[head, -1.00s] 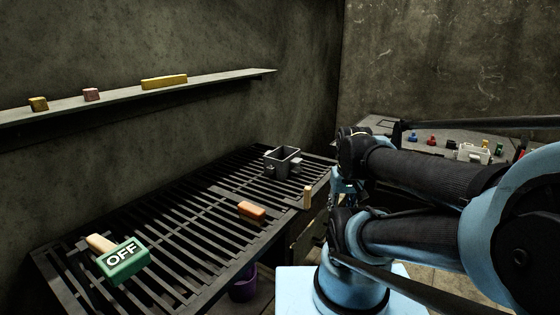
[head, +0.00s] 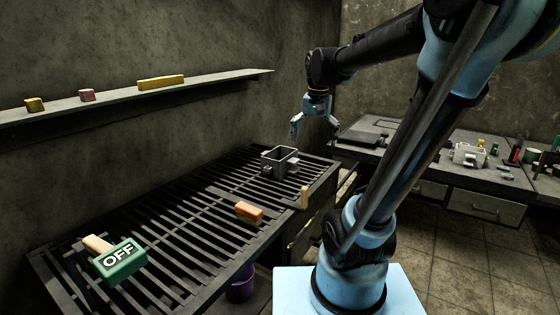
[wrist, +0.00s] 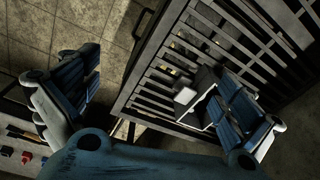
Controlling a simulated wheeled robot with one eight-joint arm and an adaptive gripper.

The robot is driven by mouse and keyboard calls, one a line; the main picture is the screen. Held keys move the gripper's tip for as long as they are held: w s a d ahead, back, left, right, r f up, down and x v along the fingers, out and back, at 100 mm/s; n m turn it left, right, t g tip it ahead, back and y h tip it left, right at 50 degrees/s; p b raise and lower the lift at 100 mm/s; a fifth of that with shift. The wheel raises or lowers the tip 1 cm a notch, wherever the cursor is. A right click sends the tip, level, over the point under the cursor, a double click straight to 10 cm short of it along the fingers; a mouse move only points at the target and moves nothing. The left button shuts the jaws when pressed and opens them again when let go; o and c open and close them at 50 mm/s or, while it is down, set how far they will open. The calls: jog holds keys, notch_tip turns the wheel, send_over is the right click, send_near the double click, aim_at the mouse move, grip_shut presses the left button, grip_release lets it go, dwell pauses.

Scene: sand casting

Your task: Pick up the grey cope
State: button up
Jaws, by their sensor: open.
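The grey cope (head: 271,163), an open box frame with lugs on its sides, sits upright on the far right end of the slatted grate in the head view. My gripper (head: 315,123) is open and empty, above and to the right of the cope and apart from it. In the wrist view the cope (wrist: 186,96) shows on the grate, partly hidden behind the right finger. The open fingers (wrist: 160,92) stand wide apart there, with nothing between them held.
A wall shelf (head: 215,82) holds several coloured blocks. A workbench (head: 405,168) at right carries a pale box (head: 465,155) and small items.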

jog(key=w+a+r+m+g, duration=0.1)
jog(key=w+a+r+m, duration=0.15)
jog(key=w+a, duration=0.55)
jog(key=w+a+r+m, duration=0.1)
jog(key=w+a+r, duration=0.25)
jog(key=w, duration=0.75)
jog(key=shift+w+d+f, duration=0.1)
jog(key=shift+f, duration=4.45)
jog(key=shift+w+d+f, duration=0.1)
jog(key=shift+f, duration=4.45)
jog(key=shift+f, duration=0.25)
jog(key=c, duration=1.2)
